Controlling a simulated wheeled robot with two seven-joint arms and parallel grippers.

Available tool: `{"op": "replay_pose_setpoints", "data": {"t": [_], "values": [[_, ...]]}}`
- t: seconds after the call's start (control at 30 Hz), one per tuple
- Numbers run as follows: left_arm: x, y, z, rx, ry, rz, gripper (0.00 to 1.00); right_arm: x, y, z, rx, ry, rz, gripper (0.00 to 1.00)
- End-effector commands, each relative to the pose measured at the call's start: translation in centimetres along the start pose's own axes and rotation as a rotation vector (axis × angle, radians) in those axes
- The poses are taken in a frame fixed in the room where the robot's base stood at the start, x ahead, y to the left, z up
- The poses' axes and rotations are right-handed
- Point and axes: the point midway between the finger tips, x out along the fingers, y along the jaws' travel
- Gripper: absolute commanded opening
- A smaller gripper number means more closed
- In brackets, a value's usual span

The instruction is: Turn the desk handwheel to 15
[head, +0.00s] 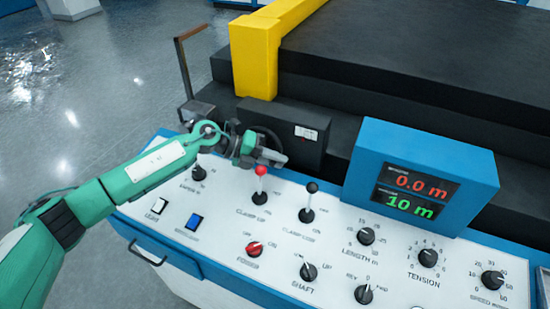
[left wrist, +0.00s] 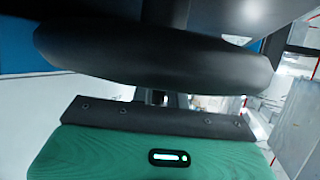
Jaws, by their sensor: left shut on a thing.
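The desk handwheel (head: 268,136) is a dark wheel on the side of a black box at the back left of the white control desk. My green left arm reaches in from the left, and its gripper (head: 262,153) is shut on the handwheel's rim, hiding much of the wheel. In the left wrist view the thick black rim (left wrist: 150,60) fills the upper part, just beyond my gripper's dark front edge (left wrist: 150,118). The fingertips are hard to make out there. The small white scale (head: 305,132) on the box is too small to read. My right gripper is out of view.
A blue display (head: 420,180) reads 0.0 m and 10 m. A red-knobbed lever (head: 261,172) and a black-knobbed lever (head: 312,188) stand close to my gripper. Several knobs cover the desk (head: 225,225). A yellow frame (head: 253,60) rises behind the box.

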Motion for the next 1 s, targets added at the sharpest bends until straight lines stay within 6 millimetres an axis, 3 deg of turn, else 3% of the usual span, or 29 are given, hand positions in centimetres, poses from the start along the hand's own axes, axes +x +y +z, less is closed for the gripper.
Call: {"op": "replay_pose_setpoints", "data": {"t": [0.13, 0.17, 0.27, 0.67, 0.77, 1.0], "values": [[0.1, 0.1, -0.1, -0.001, 0.002, 0.000, 0.00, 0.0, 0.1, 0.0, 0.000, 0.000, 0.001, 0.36], [0.1, 0.1, -0.1, -0.001, 0.002, 0.000, 0.17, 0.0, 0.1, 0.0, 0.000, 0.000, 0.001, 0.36], [0.1, 0.1, -0.1, -0.001, 0.002, 0.000, 0.37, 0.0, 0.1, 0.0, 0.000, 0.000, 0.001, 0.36], [-0.7, 0.2, 0.0, -0.001, 0.000, 0.000, 0.37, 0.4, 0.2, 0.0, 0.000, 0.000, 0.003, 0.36], [-2.1, 0.3, 0.0, -0.001, -0.002, 0.000, 0.37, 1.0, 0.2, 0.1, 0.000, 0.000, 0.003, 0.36], [-7.6, 0.5, 0.0, 0.001, -0.003, 0.001, 0.37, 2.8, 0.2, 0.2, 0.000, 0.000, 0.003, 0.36]]}}
